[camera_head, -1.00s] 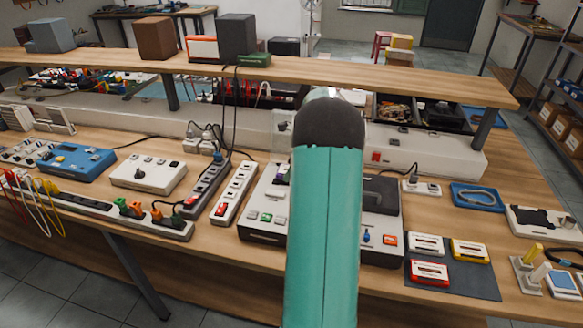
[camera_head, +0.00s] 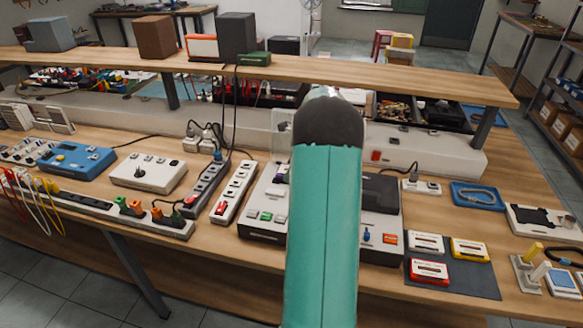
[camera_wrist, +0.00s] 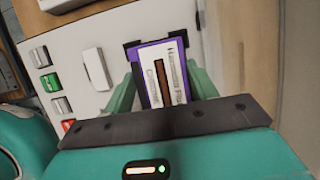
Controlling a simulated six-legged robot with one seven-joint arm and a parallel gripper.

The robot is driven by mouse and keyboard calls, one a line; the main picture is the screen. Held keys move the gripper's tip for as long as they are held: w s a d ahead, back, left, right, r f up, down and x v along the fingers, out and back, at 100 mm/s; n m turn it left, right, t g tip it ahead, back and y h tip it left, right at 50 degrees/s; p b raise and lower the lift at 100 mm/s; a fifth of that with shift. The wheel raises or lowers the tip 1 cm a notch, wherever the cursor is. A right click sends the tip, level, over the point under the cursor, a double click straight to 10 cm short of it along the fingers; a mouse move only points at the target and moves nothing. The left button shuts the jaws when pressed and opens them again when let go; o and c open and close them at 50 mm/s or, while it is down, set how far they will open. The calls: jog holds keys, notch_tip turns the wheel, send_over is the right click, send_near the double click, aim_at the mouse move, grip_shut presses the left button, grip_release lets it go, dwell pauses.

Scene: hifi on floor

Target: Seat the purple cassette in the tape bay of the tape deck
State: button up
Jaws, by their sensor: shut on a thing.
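The purple cassette (camera_wrist: 153,50) has a white label with print and shows in the wrist view. My gripper (camera_wrist: 163,82) is shut on it, with one teal finger at each side. The cassette's far end lies at the dark-edged tape bay (camera_wrist: 193,39) of the pale tape deck (camera_wrist: 112,33). I cannot tell how deep it sits.
Coloured buttons (camera_wrist: 51,83) line the deck's panel. A power strip (camera_head: 234,192) lies left of the deck. A dark mat (camera_head: 455,285) with a red cassette (camera_head: 429,272), a white cassette (camera_head: 426,243) and a yellow cassette (camera_head: 469,250) lies right. A wooden shelf (camera_head: 330,74) spans behind.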

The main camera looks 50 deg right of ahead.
jog(key=shift+f, duration=0.45)
dwell(0.5)
jog(key=o, duration=1.1)
jog(key=shift+o, duration=0.2)
jog(key=w+a+v, duration=0.1)
jog(key=v, duration=1.8)
jog(key=shift+w+r, duration=0.3)
jog(key=shift+r, duration=0.3)
